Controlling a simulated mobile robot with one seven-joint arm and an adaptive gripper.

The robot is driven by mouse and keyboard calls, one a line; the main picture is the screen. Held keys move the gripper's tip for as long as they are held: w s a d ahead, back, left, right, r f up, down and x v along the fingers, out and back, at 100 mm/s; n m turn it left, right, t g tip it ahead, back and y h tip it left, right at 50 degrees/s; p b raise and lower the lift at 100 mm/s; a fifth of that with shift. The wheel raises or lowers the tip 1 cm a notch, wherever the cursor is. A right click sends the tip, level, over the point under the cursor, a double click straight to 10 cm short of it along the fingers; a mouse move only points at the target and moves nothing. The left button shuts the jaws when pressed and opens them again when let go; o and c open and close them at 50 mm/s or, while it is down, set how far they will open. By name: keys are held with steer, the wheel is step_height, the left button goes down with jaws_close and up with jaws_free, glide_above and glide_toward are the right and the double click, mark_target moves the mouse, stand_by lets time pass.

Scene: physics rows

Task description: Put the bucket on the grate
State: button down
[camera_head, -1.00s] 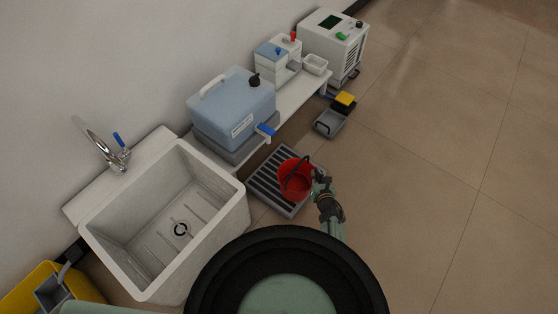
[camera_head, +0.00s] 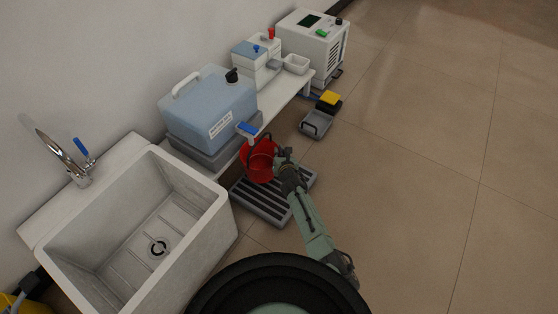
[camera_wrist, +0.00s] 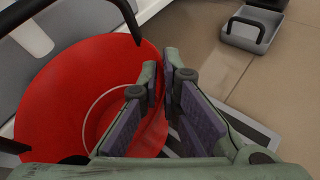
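The red bucket (camera_head: 258,165) with its dark handle appears raised, over the back edge of the grey slatted grate (camera_head: 262,207). It is close to the blue-handled tap (camera_head: 247,129) of the blue container; I cannot tell the exact gap. My gripper (camera_head: 280,156) is at the bucket's right side. In the wrist view, the bucket (camera_wrist: 60,95) fills the left half and looks empty. My gripper's fingers (camera_wrist: 163,85) are closed around its rim, one on either side. Part of the grate (camera_wrist: 258,135) shows behind the fingers.
The blue container (camera_head: 207,112) stands on a low white bench (camera_head: 280,100). A white sink (camera_head: 215,205) is at the left. A grey tray (camera_head: 315,124) and a yellow-topped item (camera_head: 330,98) lie on the floor behind. The floor at right is clear.

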steer(key=shift+f+b, duration=1.35)
steer(key=shift+f, duration=0.25)
steer(key=shift+f, duration=0.15)
steer(key=c, duration=1.8)
jaws_free()
